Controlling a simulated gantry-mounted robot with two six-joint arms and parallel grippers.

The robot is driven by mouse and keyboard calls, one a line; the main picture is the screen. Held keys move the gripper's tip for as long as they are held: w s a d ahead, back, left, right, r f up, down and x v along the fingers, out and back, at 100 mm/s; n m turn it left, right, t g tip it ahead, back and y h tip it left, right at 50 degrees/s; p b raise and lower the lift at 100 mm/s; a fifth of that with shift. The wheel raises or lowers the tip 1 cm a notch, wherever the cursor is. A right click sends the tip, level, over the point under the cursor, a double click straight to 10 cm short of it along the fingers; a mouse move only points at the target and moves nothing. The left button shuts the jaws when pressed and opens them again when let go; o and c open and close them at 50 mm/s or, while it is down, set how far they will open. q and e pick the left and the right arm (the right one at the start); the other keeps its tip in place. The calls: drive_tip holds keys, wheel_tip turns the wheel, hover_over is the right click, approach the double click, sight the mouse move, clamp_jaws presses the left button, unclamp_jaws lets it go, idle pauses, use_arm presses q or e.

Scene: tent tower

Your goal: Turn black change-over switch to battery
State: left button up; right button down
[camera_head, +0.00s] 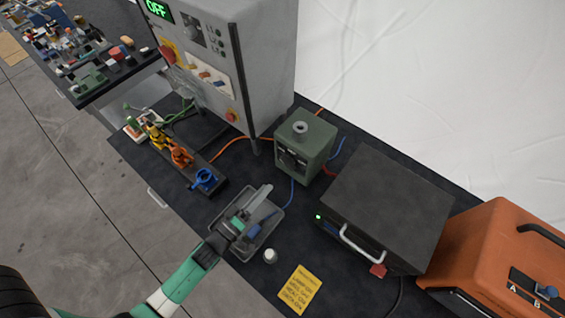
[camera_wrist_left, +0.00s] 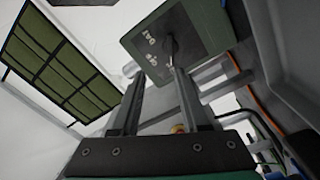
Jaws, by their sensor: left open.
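A green box (camera_head: 312,135) stands on the dark bench, with a black change-over switch (camera_head: 290,160) on its front face. My left gripper (camera_head: 258,200) is over a grey tray in front of the box. It is open, and its two fingers (camera_wrist_left: 158,76) point up toward the switch. It looks apart from the switch, with nothing between the fingers. The switch's exact setting is too small to tell. My right gripper is not in view.
The grey tray (camera_head: 275,226) holds a blue-handled item. A black unit (camera_head: 390,205) with a handle stands right of the box, and an orange case (camera_head: 500,250) farther right. A grey cabinet (camera_head: 265,60) stands behind left. Colored clamps (camera_head: 180,157) and a yellow card (camera_head: 300,289) lie nearby.

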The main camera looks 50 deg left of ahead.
sight(287, 166)
use_arm(q)
drive_tip(key=w+a+f+b, duration=0.1)
drive_tip(key=w+b, duration=0.1)
drive_tip(key=w, duration=0.8)
drive_tip(key=shift+a+f+g+b, duration=0.3)
drive_tip(key=shift+a, duration=0.1)
clamp_jaws()
